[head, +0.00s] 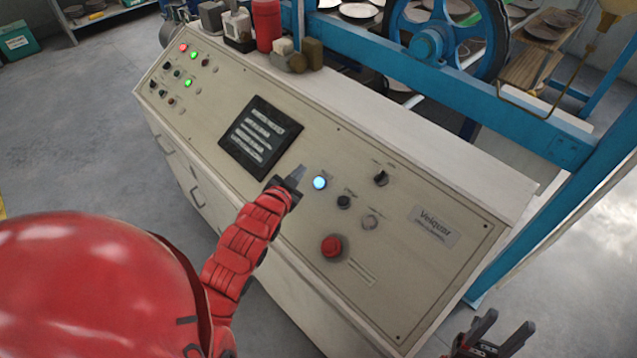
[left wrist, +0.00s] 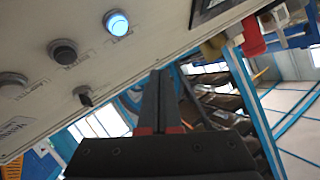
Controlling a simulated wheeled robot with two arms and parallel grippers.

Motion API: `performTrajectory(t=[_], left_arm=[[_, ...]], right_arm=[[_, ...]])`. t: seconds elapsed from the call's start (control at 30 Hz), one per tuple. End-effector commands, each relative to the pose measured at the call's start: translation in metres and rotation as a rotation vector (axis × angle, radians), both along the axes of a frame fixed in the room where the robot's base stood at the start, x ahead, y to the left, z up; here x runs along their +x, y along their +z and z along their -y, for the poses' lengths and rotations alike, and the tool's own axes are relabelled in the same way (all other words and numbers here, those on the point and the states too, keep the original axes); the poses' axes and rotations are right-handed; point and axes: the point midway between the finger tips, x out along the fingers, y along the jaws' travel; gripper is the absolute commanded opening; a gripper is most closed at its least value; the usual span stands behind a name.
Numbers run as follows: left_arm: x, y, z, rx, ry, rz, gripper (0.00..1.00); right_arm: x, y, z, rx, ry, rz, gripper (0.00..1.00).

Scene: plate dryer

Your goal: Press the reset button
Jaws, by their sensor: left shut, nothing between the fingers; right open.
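The control panel (head: 300,195) slopes across the head view. A round button lit blue-white (head: 319,183) sits right of the screen; it also shows at the top of the left wrist view (left wrist: 117,23). Its label is too small to read, so I cannot tell which button is the reset. My left gripper (head: 298,174) is shut and empty, just left of the lit button in the head view. In the left wrist view its closed fingers (left wrist: 157,76) point up, below and right of the button, seemingly apart from it. My right gripper (head: 507,328) is open and empty at bottom right.
Close by are a black button (head: 343,202), a grey button (head: 370,222), a black selector switch (head: 381,178) and a red mushroom button (head: 332,246). A dark screen (head: 260,137) lies left of them. Blue machine framing (head: 480,105) stands behind the panel.

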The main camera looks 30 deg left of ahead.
Motion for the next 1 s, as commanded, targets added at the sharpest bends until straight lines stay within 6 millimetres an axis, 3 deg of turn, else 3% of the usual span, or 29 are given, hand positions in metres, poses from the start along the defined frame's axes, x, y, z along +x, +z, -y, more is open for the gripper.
performTrajectory(t=[0.03,0.2,0.5,1.0], left_arm=[[0.003,-0.011,0.001,0.0,0.0,0.001,0.0],[0.014,-0.035,0.006,0.001,-0.002,0.0,0.0],[0.032,-0.063,0.011,-0.001,0.0,0.001,0.0],[0.038,-0.068,0.013,-0.001,0.001,0.001,0.0]], right_arm=[[0.0,-0.012,0.0,0.0,0.0,0.0,0.5],[0.0,-0.038,0.0,0.0,0.0,0.0,0.5],[0.0,-0.069,0.0,0.0,0.0,0.0,0.5],[0.0,-0.075,0.0,0.0,0.0,0.0,0.5]])
